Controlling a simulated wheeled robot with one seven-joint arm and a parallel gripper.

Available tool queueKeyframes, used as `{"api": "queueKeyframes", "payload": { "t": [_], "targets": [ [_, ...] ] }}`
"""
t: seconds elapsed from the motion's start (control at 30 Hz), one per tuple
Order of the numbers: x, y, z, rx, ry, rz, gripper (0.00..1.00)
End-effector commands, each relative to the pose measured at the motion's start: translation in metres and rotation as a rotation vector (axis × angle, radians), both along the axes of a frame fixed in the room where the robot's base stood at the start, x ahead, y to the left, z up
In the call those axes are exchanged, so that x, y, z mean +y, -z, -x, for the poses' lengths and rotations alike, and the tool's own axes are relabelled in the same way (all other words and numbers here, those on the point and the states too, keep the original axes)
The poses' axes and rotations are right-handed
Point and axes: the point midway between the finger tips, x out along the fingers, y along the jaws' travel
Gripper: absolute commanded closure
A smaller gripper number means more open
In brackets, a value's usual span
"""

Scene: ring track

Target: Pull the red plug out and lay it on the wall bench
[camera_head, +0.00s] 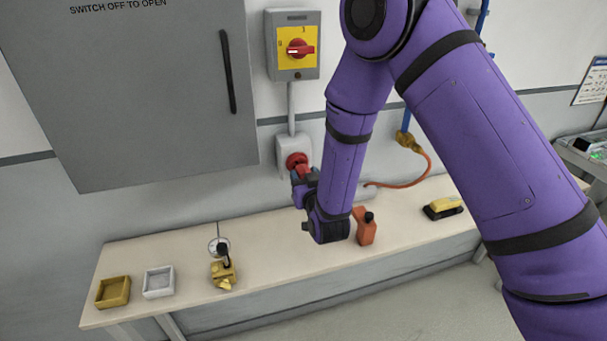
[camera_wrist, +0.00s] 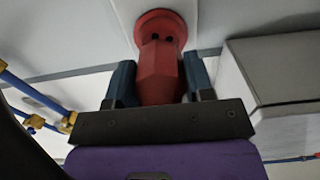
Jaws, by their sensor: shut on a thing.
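The red plug (camera_wrist: 160,75) is at a red round socket (camera_wrist: 158,22) on a white wall box (camera_head: 291,143). In the wrist view, the blue fingers of my gripper (camera_wrist: 160,65) lie on either side of the plug body and are shut on it. In the head view, my gripper (camera_head: 302,178) reaches the socket from the front, and the plug is mostly hidden behind it. The plug's front end meets the red ring; how deep it sits I cannot tell. The wall bench (camera_head: 280,262) runs below.
A grey cabinet (camera_head: 130,90) hangs left; a red-handled switch (camera_head: 294,46) sits above the socket.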

Motion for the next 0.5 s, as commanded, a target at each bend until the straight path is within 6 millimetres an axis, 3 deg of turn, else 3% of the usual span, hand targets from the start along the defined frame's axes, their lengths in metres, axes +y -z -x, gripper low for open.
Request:
{"api": "queueKeyframes", "payload": {
  "t": [0.5],
  "targets": [
    [-0.004, 0.0, 0.018, 0.001, -0.002, 0.0, 0.9]
  ]
}}
